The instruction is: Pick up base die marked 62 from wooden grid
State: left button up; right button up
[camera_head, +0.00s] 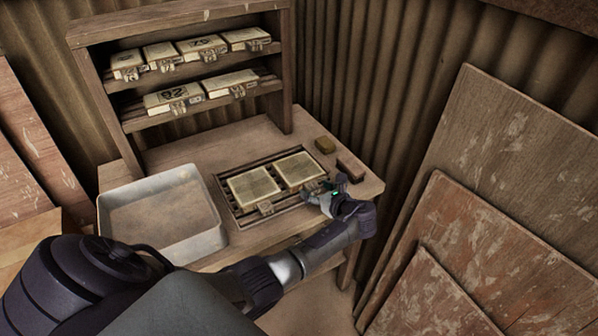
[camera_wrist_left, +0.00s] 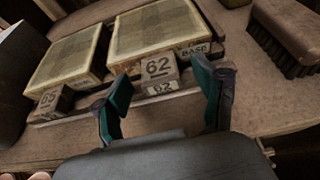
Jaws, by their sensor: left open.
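The base die marked 62 (camera_wrist_left: 157,70) sits at the front edge of the wooden grid (camera_head: 225,192), its label facing the left wrist camera. A pale square die plate (camera_wrist_left: 150,30) with a "BASE" label lies right behind the 62 block. My left gripper (camera_wrist_left: 166,100) is open, with its two teal fingers on either side of the 62 block and a little in front of it. In the head view my left gripper (camera_head: 327,190) is at the grid's right front and hides the block. My right gripper is in neither view.
A second plate (camera_head: 254,186) with a block marked 65 (camera_wrist_left: 54,98) lies to the left. A metal tray (camera_head: 205,240) stands left; a shelf (camera_head: 105,98) holds several dies.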

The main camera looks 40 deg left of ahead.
pick_arm(q)
jog(key=shift+w+a+f, duration=0.1)
jog(key=shift+a+f, duration=0.05)
jog(key=shift+a, duration=0.15)
grip_shut()
dwell(0.4)
jog(key=shift+r, duration=0.25)
